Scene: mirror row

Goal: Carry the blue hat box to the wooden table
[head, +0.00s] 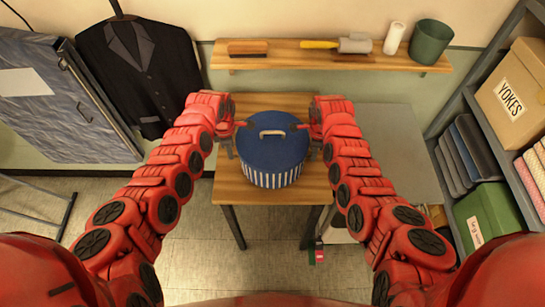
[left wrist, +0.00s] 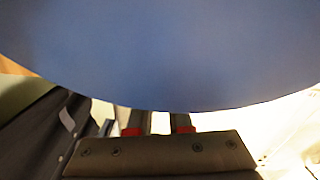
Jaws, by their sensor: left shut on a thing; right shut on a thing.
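The blue hat box (head: 273,150) has a flat blue lid with a pale handle on top and blue-and-white striped sides. It is upright, over the wooden table (head: 233,188); I cannot tell whether its base touches the top. My left gripper (head: 236,130) is shut on the box's left side, and my right gripper (head: 309,130) is shut on its right side. In the left wrist view the blue box (left wrist: 165,55) fills the upper part, and the left gripper's fingers (left wrist: 158,120) run under it, their tips hidden.
A wall shelf (head: 330,58) behind the table holds a brush, a roller-like tool, a white roll and a green bin. A dark jacket (head: 140,70) hangs at the left. A grey surface (head: 395,150) stands right of the table. A rack with boxes (head: 515,95) lines the right.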

